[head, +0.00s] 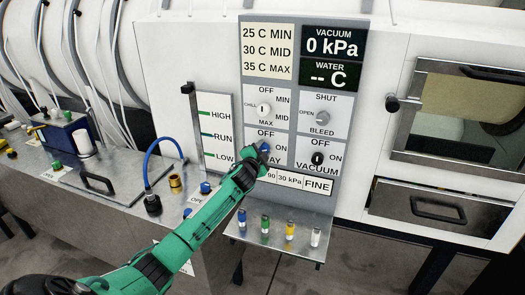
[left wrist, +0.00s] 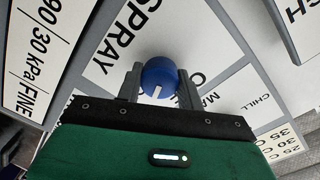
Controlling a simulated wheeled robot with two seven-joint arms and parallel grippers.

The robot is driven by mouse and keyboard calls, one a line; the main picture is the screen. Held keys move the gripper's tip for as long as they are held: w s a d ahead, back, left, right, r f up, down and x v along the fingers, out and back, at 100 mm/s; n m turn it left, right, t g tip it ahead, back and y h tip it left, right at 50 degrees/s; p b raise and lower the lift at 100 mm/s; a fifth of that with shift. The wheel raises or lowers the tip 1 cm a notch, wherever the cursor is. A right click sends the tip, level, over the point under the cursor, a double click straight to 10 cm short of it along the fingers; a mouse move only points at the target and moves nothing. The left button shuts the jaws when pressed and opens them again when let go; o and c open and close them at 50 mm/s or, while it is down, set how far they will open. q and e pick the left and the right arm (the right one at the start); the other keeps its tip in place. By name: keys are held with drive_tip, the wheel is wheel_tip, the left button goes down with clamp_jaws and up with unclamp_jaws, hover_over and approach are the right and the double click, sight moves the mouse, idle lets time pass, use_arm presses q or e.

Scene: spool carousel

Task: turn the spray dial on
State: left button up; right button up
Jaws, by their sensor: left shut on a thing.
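The spray dial is a blue knob (head: 264,147) on the grey control panel, between the OFF label above it and the ON label to its right in the head view. My left gripper (head: 260,156) is at the dial, its green arm reaching up from the lower left and covering part of the SPRAY label. In the left wrist view the blue knob (left wrist: 160,76) sits between the two grey fingers of my left gripper (left wrist: 158,84), which is shut on it. The knob's white mark points down toward the gripper body in that view. My right gripper is not in view.
The chill dial (head: 264,109) is just above, the vacuum dial (head: 317,158) and bleed dial (head: 322,118) to the right. Below, a shelf (head: 280,246) carries several coloured vials. A blue hose (head: 160,148) arches over the bench at left.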

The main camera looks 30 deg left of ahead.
use_arm(q)
drive_tip(key=m, duration=0.4)
drive_tip(key=shift+m, duration=0.3)
idle(0.5)
drive_tip(key=o, duration=1)
drive_tip(key=shift+s, duration=0.1)
drive_tip(key=b+v, duration=0.2)
drive_tip(key=v, duration=1.1)
drive_tip(key=shift+s+d+b, duration=0.2)
drive_tip(key=shift+s+b, duration=0.05)
drive_tip(key=shift+b, duration=0.1)
